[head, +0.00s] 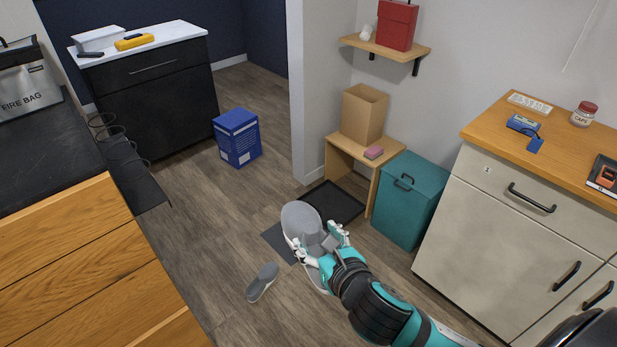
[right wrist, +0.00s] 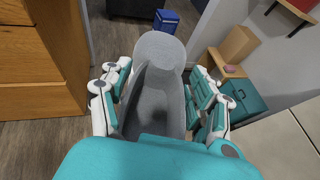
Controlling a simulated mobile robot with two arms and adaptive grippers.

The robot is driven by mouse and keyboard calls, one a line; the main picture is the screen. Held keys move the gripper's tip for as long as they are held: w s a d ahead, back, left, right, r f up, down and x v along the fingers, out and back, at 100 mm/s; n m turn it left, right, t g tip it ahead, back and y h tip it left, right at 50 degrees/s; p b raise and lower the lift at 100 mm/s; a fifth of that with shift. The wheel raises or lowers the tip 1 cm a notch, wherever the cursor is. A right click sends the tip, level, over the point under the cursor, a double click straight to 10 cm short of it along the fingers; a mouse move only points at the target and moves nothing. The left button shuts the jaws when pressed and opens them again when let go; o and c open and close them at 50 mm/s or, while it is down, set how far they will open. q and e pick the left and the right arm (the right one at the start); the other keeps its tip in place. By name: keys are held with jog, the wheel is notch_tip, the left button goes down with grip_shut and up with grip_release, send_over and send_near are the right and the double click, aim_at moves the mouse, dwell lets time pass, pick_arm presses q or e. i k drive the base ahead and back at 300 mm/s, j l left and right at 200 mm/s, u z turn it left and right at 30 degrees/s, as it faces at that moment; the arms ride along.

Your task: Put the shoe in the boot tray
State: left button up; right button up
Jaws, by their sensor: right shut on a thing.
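A grey shoe (head: 302,219) is held up in the air by my right gripper (head: 320,246), which is shut on it with a finger on each side. In the right wrist view the shoe (right wrist: 160,75) points away from me between the fingers (right wrist: 160,100). The black boot tray (head: 336,204) lies on the floor behind the held shoe, next to the small wooden bench. The shoe hides part of the view toward the tray. A second grey shoe (head: 262,282) lies on the floor to the left. My left gripper is not in view.
A dark mat (head: 277,241) lies on the floor near the tray. The wooden bench (head: 346,152) carries a cardboard box (head: 363,114) and a pink item. A teal bin (head: 410,200) stands right of the tray. Open floor lies left, with a blue box (head: 237,137) farther back.

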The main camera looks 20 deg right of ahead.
aim_at(319, 198)
jog(key=i+l+u, duration=0.15)
jog(key=i+l, duration=0.55)
jog(key=i+l+u, duration=0.15)
jog(key=i+l, duration=0.6)
